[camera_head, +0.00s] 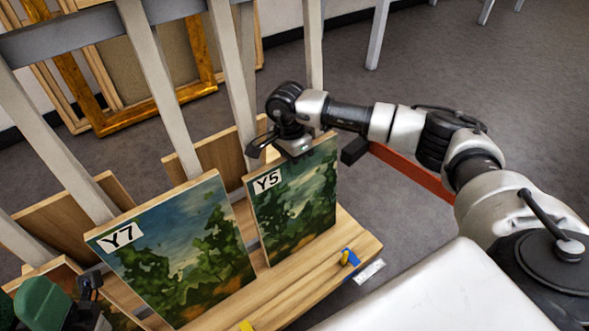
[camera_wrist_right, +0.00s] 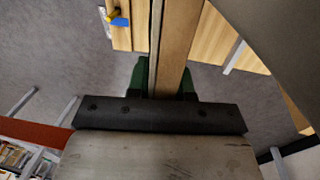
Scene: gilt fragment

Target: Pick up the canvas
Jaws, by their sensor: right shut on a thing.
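The canvas marked Y5 (camera_head: 295,205), a green and blue landscape, stands tilted in a wooden rack (camera_head: 330,262) in the head view. My right gripper (camera_head: 296,154) is at its top edge. In the right wrist view, the green fingers (camera_wrist_right: 165,82) are shut on both sides of the canvas's pale wooden edge (camera_wrist_right: 176,45). I cannot tell whether its bottom edge touches the rack. A similar canvas marked Y7 (camera_head: 178,255) leans to its left. Part of my left gripper (camera_head: 35,304), with green fingers, shows at the bottom left corner; its opening is unclear.
Pale upright slats (camera_head: 232,75) rise behind the canvases, with more wooden boards between them. A gilt frame (camera_head: 135,118) leans at the back left. A blue and yellow clip (camera_head: 349,257) sits on the rack's right end.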

